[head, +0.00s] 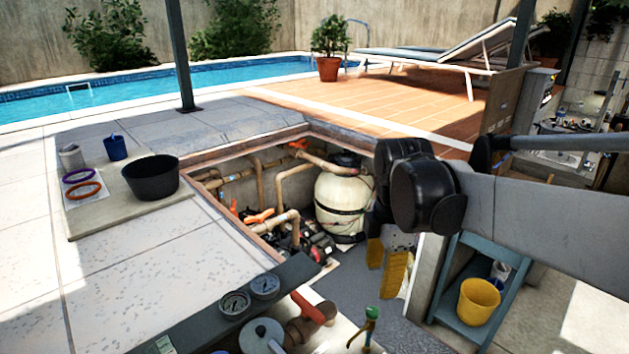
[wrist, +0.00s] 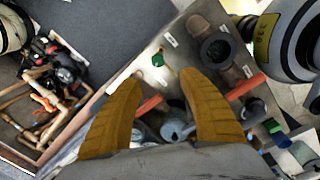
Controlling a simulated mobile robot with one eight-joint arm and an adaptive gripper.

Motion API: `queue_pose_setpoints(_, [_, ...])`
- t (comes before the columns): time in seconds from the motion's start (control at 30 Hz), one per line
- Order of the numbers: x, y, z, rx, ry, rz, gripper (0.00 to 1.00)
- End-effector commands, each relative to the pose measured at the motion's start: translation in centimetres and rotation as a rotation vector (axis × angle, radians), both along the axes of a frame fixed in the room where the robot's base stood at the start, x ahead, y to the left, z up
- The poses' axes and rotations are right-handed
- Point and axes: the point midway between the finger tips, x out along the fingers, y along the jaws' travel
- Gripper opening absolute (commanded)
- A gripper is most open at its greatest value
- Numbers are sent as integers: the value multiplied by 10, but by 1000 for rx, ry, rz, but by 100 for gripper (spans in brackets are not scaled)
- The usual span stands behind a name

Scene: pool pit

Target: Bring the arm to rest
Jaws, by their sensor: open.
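Below and beyond the fingers lies a pale work surface (wrist: 160,92) with pipe fittings and a small green-handled tap (wrist: 158,60). My arm stretches out from the right edge of the head view. How far the fingertips are above the surfaces below is hard to tell.
The open pit holds a cream filter tank (head: 341,205) and pipes. A black bowl (head: 152,178) and a blue cup (head: 115,147) stand on a board at left. Two gauges (head: 235,304) and an orange-handled valve (head: 307,308) are in front. A yellow bucket (head: 479,301) sits on a blue shelf.

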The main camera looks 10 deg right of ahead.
Motion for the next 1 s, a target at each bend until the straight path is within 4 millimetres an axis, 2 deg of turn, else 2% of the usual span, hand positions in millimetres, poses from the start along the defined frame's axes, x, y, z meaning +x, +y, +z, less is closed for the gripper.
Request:
queue_pose_setpoints(0.03, [-11,0,-6,7,-32,-92,48])
queue_pose_setpoints(0.3, [-63,-1,-28,157,-253,-769,48])
queue_pose_setpoints(0.5, [-94,-1,-54,356,-371,-1225,48])
queue_pose_setpoints(0.6, [-104,-1,-65,448,-401,-1389,48])
queue_pose_setpoints(0.8, [-112,-1,-74,551,-421,-1550,48])
queue_pose_setpoints(1.0, [-112,-1,-74,560,-422,-1564,48])
